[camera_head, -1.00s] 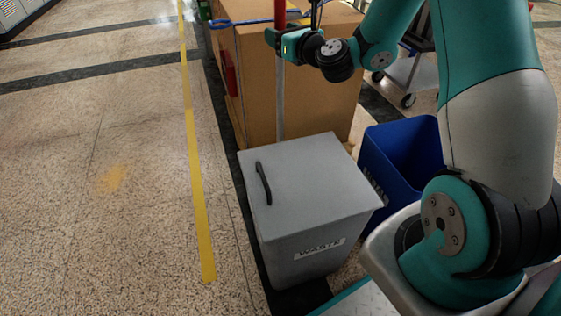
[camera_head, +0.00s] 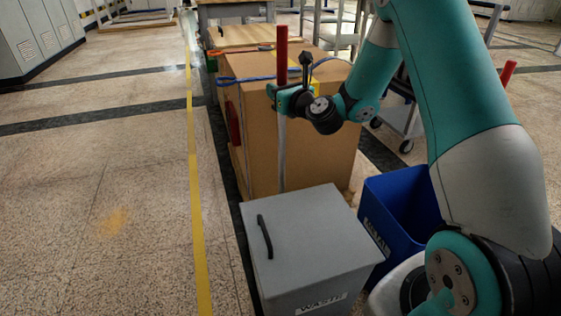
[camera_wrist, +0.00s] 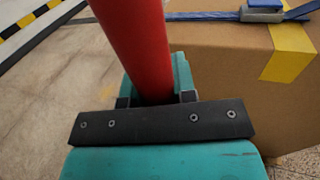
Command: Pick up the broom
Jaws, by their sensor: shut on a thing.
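The broom (camera_head: 281,60) stands upright in the head view, with a red upper handle and a grey lower shaft. Its lower end is hidden behind the grey waste bin. My gripper (camera_head: 283,99) is shut on the handle, near where red meets grey. In the wrist view the red handle (camera_wrist: 138,45) rises tilted from between the jaws (camera_wrist: 155,98).
A large strapped cardboard box (camera_head: 325,150) stands right behind the broom. A grey lidded waste bin (camera_head: 310,235) and a blue bin (camera_head: 400,205) stand in front. A cart (camera_head: 405,120) is at the right. The floor left of the yellow line (camera_head: 194,170) is clear.

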